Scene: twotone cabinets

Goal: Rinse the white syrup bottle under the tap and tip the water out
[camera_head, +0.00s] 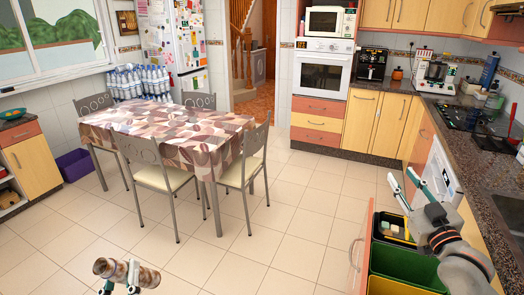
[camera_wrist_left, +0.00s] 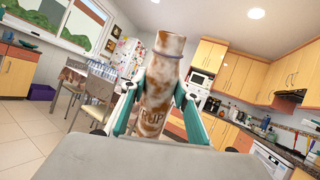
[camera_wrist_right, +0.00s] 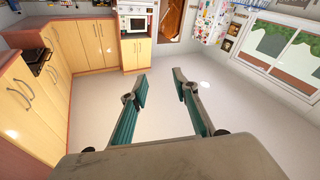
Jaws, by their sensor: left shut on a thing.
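The white syrup bottle (camera_head: 128,271) is smeared with brown stains and lies nearly horizontal in the head view, at the bottom left. My left gripper (camera_head: 120,288) is shut on it, well away from the counter. In the left wrist view the bottle (camera_wrist_left: 161,84) sits between the two fingers, with part of its lettering showing and a thin band near its narrower end. My right gripper (camera_head: 402,181) is open and empty beside the right-hand counter; its spread fingers also show in the right wrist view (camera_wrist_right: 161,88). The sink (camera_head: 509,212) shows at the right edge. No tap is clearly visible.
An open drawer with green and yellow bins (camera_head: 404,267) juts out below my right arm. A table (camera_head: 165,125) with several chairs stands at left centre. The dark counter (camera_head: 470,165) runs along the right, with a hob. The tiled floor between is clear.

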